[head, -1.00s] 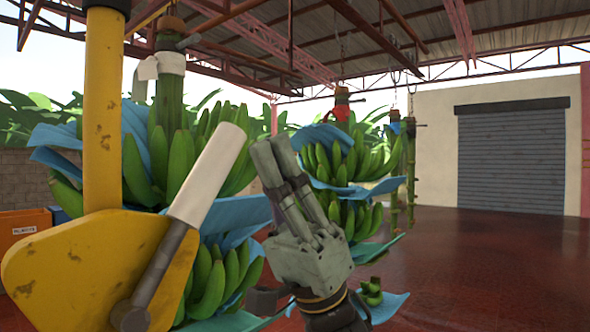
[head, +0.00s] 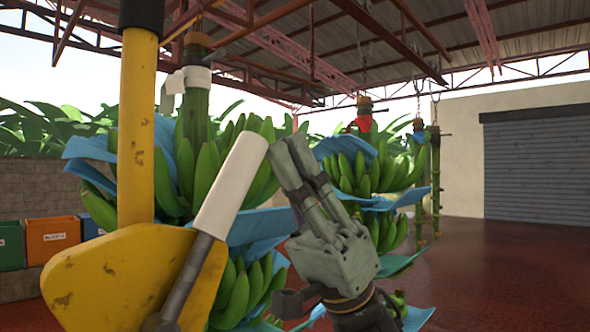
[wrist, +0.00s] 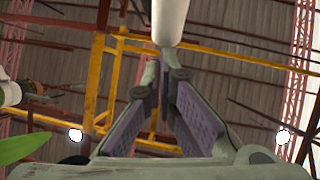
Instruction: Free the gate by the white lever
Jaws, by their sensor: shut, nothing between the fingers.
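The white lever handle (head: 231,186) leans up to the right from a dark metal rod, beside a yellow plate (head: 115,275) on a yellow post (head: 137,130). I cannot tell which part is the gate. My gripper (head: 287,148) is shut and empty, pointing up just right of the handle's top end. In the head view a small gap shows between fingertips and handle. In the wrist view the white handle (wrist: 170,20) is just beyond the closed fingertips (wrist: 165,65); I cannot tell whether they touch.
A banana bunch (head: 200,165) with blue sheets hangs close behind the lever. Another bunch (head: 352,172) hangs behind my gripper. An orange bin (head: 52,240) and a green bin (head: 10,246) stand at left. Open red floor (head: 475,270) lies at right.

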